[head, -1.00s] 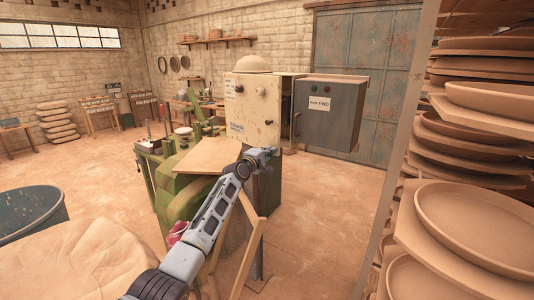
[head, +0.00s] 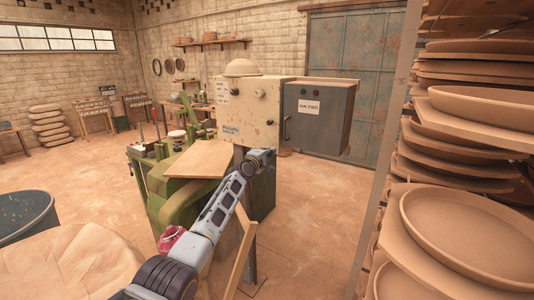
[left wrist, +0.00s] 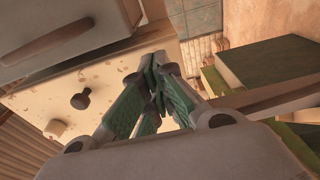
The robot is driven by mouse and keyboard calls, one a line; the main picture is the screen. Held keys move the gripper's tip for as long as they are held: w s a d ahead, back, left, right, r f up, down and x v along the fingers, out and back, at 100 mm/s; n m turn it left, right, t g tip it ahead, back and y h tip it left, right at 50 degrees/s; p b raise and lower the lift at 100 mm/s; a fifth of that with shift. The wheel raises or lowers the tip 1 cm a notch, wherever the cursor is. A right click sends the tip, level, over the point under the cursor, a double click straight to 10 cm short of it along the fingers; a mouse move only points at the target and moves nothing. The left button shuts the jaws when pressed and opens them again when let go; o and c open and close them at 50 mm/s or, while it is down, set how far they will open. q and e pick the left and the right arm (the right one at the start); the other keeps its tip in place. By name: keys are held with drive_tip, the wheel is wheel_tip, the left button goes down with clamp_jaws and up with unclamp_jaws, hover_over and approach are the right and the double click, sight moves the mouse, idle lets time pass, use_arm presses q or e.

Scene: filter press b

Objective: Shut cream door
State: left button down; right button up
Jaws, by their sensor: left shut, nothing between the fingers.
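The cream door (head: 248,112) is the speckled cream panel with small dark knobs on the machine at the centre of the head view. Its right edge appears close against a grey control box (head: 318,118); I cannot tell whether it is fully shut. In the left wrist view the speckled cream face (left wrist: 110,82) with a black knob (left wrist: 80,100) lies beyond the fingers, to the left. My left gripper (left wrist: 156,98) is shut and empty, its green fingertips together near that face; contact is unclear. In the head view its fingers are hidden at the end of my arm. My right gripper is not seen.
A tilted wooden board (head: 200,160) and green machine parts (head: 162,190) are left of my forearm. A rack of clay plates (head: 470,150) fills the right side. A dark tub (head: 28,215) is at lower left. Open floor (head: 310,210) lies right of the machine.

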use_arm(q)
drive_tip(key=shift+w+d+r+n+y, duration=0.1)
drive_tip(key=shift+w+d+n+y, duration=0.4)
drive_tip(key=shift+w, duration=0.4)
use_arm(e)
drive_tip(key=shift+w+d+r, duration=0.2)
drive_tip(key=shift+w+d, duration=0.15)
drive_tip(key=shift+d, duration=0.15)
use_arm(q)
drive_tip(key=shift+d+r+t, duration=0.1)
drive_tip(key=shift+r+t, duration=0.15)
drive_tip(key=shift+t, duration=0.05)
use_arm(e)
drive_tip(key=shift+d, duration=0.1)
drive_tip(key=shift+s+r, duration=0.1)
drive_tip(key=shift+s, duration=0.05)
